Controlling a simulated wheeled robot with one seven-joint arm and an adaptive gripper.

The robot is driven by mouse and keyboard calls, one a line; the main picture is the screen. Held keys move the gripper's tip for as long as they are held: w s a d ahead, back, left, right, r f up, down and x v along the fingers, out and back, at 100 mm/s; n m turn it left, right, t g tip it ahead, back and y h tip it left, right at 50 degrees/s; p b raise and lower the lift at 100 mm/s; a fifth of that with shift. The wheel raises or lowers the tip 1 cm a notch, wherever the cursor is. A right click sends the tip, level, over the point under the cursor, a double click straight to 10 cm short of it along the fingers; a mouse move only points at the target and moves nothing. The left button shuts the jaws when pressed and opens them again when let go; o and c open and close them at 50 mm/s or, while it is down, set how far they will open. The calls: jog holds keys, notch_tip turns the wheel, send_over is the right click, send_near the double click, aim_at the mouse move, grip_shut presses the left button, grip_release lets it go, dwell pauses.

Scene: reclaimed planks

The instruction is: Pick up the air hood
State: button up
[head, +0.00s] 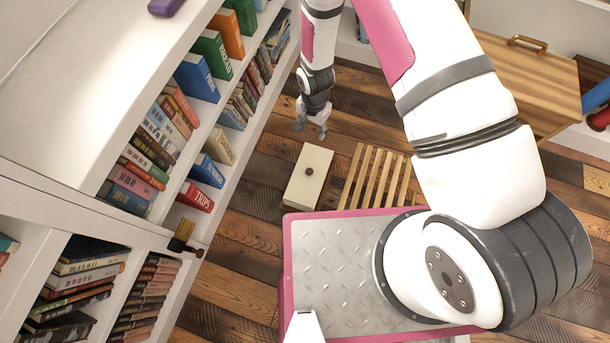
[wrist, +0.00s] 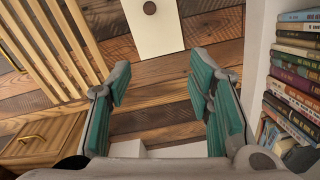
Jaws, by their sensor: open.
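No object in view can be told for sure as the air hood. A cream block with a dark round knob (head: 308,178) lies on the plank floor in the head view. It also shows at the top of the wrist view (wrist: 152,35). My gripper (head: 312,134) hangs over the floor beyond this block. In the wrist view my gripper (wrist: 160,62) has its two teal-padded fingers wide apart, with only floor planks between them. It is open and empty, and the block lies past the fingertips.
A wooden slatted rack (head: 375,178) lies right of the block. A white bookcase (head: 75,95) full of books runs along the left, with a purple object (head: 165,7) on top. A wooden cabinet (head: 530,75) stands at the right. Bare planks (head: 235,270) show between.

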jog(key=b, duration=0.2)
send_near(309, 171)
jog(key=shift+w+d+f+m+b, duration=0.1)
jog(key=shift+d+f+m+b, duration=0.1)
jog(key=shift+f+b, duration=0.4)
jog(key=shift+d+f+m+b, duration=0.1)
jog(key=shift+d+f+b, duration=0.05)
jog(key=shift+f+b, duration=0.45)
jog(key=shift+a+f+b, duration=0.15)
jog(key=shift+f+b, duration=0.7)
jog(key=shift+f, duration=0.7)
jog(key=shift+a+f+b, duration=0.15)
jog(key=shift+f+b, duration=0.65)
jog(key=shift+f, duration=0.75)
jog(key=shift+r, duration=0.1)
grip_shut()
